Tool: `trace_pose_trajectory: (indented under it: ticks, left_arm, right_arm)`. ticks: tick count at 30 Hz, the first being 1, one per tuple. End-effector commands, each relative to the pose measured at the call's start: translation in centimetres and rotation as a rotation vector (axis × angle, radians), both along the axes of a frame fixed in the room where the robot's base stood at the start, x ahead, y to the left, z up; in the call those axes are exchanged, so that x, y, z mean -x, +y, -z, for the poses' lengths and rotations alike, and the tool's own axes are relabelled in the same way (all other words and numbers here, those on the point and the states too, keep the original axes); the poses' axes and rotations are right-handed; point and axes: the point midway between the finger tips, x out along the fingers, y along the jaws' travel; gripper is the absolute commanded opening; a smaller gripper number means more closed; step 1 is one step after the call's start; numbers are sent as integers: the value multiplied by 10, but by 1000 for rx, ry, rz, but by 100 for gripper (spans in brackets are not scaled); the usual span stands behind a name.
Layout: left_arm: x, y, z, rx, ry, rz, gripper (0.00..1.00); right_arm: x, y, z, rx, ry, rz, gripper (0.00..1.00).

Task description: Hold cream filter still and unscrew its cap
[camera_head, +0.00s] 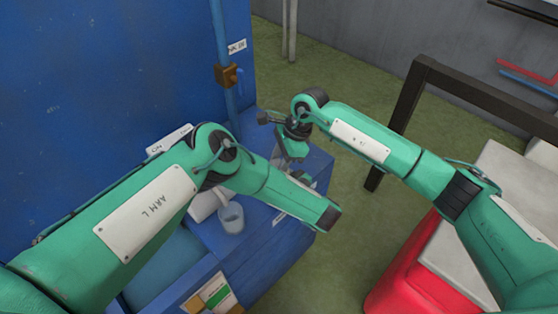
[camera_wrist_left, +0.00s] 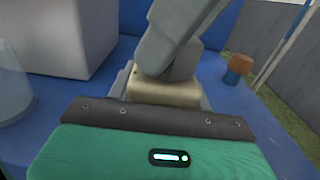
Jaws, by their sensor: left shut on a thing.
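The cream filter (camera_wrist_left: 150,92) shows in the left wrist view as a small tan block, mostly covered. My left gripper (camera_wrist_left: 165,100) is shut on it, with a finger at each side. A grey angled part (camera_wrist_left: 172,50) stands right over the filter and hides its top; I cannot tell whether this is my right gripper or part of the filter. No cap can be made out. In the head view my left forearm hides the filter and my left gripper. My right gripper (camera_head: 302,177) hangs at the bench, mostly behind that forearm; its jaws are unclear.
The blue bench (camera_head: 262,245) holds a grey cup (camera_head: 232,217) and a white box (camera_wrist_left: 58,35). A clear container (camera_wrist_left: 12,85) stands at the left wrist view's left edge. An orange-brown knob (camera_wrist_left: 240,64) is at right. A tall blue panel (camera_head: 100,70) rises behind the bench.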

Motion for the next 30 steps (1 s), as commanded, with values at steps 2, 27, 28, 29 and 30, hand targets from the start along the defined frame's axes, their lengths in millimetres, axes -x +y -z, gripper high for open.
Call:
trace_pose_trajectory:
  ticks: [2,27,28,29,30]
  left_arm:
    - [0,0,0,0,0,0,10]
    - [0,0,0,0,0,0,10]
    - [0,0,0,0,0,0,10]
    - [0,0,0,0,0,0,10]
    - [0,0,0,0,0,0,10]
  right_arm:
    - [-2,0,-1,2,-1,-51,12]
    - [-4,2,0,0,0,-528,12]
    - [-4,2,-1,0,0,-547,12]
    - [-4,2,-1,0,-1,-570,12]
    - [-4,3,-1,0,-2,-611,12]
